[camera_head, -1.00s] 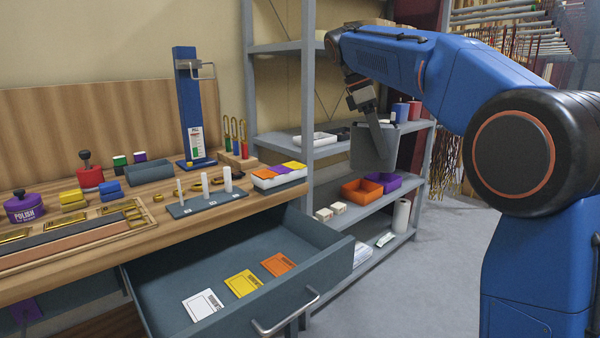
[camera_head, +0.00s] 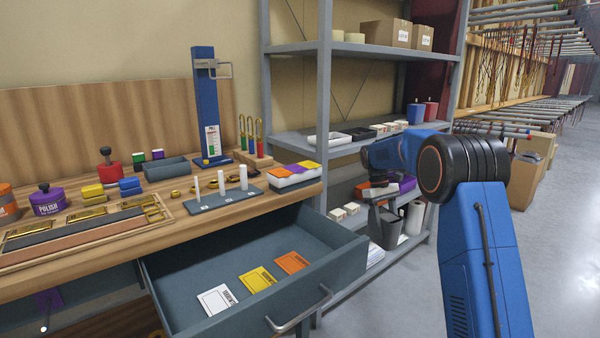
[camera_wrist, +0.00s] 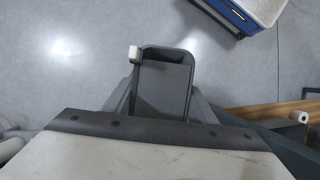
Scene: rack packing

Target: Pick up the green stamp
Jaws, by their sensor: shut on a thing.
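A small block with a green top (camera_head: 138,157), which looks like the green stamp, stands on the wooden workbench (camera_head: 225,207) beside a similar purple-topped block (camera_head: 157,154). My gripper (camera_head: 377,203) is far to its right, low in front of the metal shelf. It is shut on a dark grey bin-like container (camera_head: 384,230). The container also shows in the wrist view (camera_wrist: 163,88), with a small white piece at its upper left rim. The fingertips are hard to make out, and the stamp is not in the wrist view.
A grey open tray (camera_head: 166,170) lies right of the blocks. Red (camera_head: 108,170) and purple (camera_head: 47,203) knobbed jars stand to their left. A blue upright stand (camera_head: 208,105) rises behind. The open drawer (camera_head: 195,280) juts out below, holding several cards.

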